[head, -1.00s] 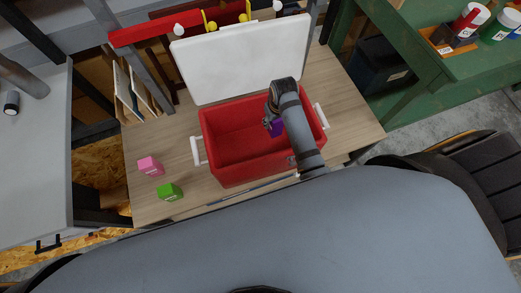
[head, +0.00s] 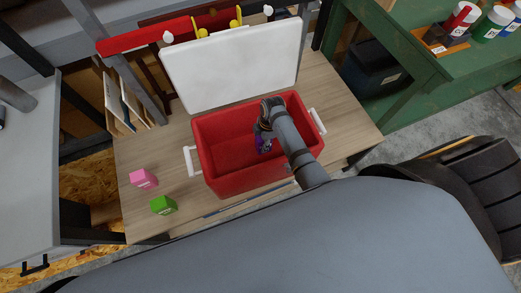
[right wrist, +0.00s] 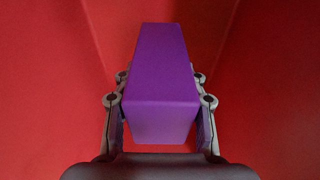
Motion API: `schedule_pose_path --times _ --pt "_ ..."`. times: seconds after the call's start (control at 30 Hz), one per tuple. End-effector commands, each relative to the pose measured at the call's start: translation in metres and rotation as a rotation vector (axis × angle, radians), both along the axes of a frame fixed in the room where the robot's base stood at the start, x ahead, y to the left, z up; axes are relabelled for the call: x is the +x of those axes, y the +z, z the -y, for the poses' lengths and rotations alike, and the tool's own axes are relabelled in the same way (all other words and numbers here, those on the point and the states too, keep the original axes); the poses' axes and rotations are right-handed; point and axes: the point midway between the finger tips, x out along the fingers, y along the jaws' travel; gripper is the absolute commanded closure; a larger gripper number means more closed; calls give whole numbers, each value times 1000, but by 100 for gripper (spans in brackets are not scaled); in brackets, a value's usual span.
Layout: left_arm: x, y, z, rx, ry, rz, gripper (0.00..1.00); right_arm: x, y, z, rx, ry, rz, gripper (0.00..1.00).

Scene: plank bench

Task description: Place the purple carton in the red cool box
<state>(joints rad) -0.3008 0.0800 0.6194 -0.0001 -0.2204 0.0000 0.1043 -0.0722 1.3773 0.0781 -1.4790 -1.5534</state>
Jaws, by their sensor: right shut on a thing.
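The red cool box (head: 222,151) stands open on the plank bench, its white lid (head: 235,65) raised at the back. My right gripper (head: 263,143) reaches down into the box from the right and is shut on the purple carton (head: 260,147). In the right wrist view the purple carton (right wrist: 160,85) sits between the two fingers, with red box walls around it. Whether the carton touches the box floor cannot be told. My left gripper is not in view.
White handles (head: 190,161) stick out at the box's sides. A green shelf (head: 440,70) with several cans is at the right.

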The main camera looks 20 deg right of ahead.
Motion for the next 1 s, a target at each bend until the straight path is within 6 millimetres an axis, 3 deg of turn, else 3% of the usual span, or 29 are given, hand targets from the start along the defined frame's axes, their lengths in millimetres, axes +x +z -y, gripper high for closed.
schedule_pose_path --times 0.2,0.43,0.8,0.83,1.0 --pt "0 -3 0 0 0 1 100 1 -13 0 0 -1 2 100" --pt "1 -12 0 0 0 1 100 1 -47 0 -1 -2 1 100" --pt "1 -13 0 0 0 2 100 1 -52 0 -1 -2 2 100" --pt "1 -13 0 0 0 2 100 0 -52 0 -1 -2 2 57" --pt "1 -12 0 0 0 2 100 0 -52 0 -1 -2 1 36"
